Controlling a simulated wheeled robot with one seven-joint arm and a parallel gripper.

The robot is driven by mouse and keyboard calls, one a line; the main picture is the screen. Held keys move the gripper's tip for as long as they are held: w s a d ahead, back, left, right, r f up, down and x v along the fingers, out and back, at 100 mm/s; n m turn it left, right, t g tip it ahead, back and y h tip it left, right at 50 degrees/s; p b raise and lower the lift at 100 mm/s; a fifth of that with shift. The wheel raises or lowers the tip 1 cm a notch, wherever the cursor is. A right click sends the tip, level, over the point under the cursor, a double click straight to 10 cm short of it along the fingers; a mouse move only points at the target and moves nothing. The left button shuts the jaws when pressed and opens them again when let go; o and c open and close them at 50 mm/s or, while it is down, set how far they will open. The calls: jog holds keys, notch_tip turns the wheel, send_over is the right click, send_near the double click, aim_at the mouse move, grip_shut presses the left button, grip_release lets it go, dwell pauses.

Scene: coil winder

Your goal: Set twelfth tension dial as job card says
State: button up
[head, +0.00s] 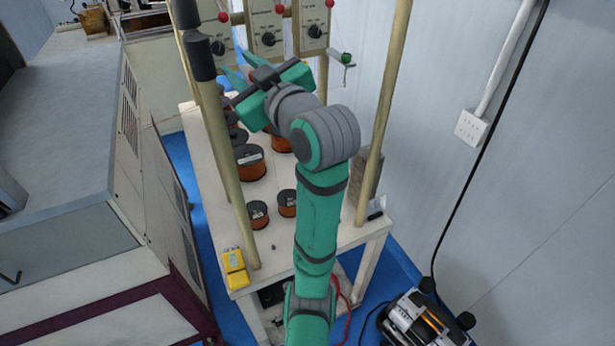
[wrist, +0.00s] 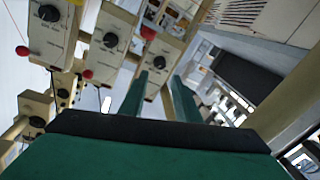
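Several pale tension boxes, each with a black dial, hang on a wooden frame. In the head view, three dials show along the top: a left dial (head: 218,47), a middle dial (head: 268,39) and a right dial (head: 315,31). The wrist view shows an upper left dial (wrist: 49,13), a middle dial (wrist: 110,40), one box near my fingertips (wrist: 160,62), and smaller dials lower left. I cannot tell which is the twelfth, and their markings are too small to read. My gripper (wrist: 160,77) is open and empty, its fingers apart. I cannot make out a job card.
Wooden posts (head: 380,110) flank my arm. Wire spools (head: 249,162) stand on the white table (head: 207,190), with a yellow device (head: 235,268) at its front left corner. A grey machine (head: 60,140) stands left, and a wall (head: 530,150) closes the right.

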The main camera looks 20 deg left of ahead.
jog(key=d+f+m+t+h, duration=0.2)
jog(key=d+f+m, duration=0.2)
jog(key=f, duration=0.9)
jog(key=w+d+f+m+t+h, duration=0.1)
jog(key=d+f+m+t+h, duration=0.1)
jog(key=d+f, duration=0.6)
notch_tip(320, 180, down, 5)
jog(key=m+h, duration=0.1)
jog(key=m, duration=0.1)
jog(key=shift+w+m+h, duration=0.15)
jog(key=shift+m+h, duration=0.15)
jog(key=shift+d, duration=0.15)
jog(key=s+d+f+m+t+h, duration=0.1)
jog(key=s+d+f+m+h, duration=0.15)
jog(key=s+d+f, duration=0.55)
jog(key=s+d+f+m+h, duration=0.2)
jog(key=s+d+f+h, duration=0.15)
jog(key=s+f, duration=0.45)
jog(key=s+d+f+h, duration=0.1)
jog(key=s+d, duration=0.1)
jog(key=s, duration=0.5)
jog(key=s+d+f+m+h, duration=0.1)
jog(key=s+d+f, duration=0.1)
jog(key=s, duration=0.6)
jog(key=s+d+f+h, duration=0.1)
jog(key=s+d, duration=0.1)
jog(key=s, duration=0.6)
jog(key=shift+d+f, duration=0.35)
jog(key=shift+d, duration=0.05)
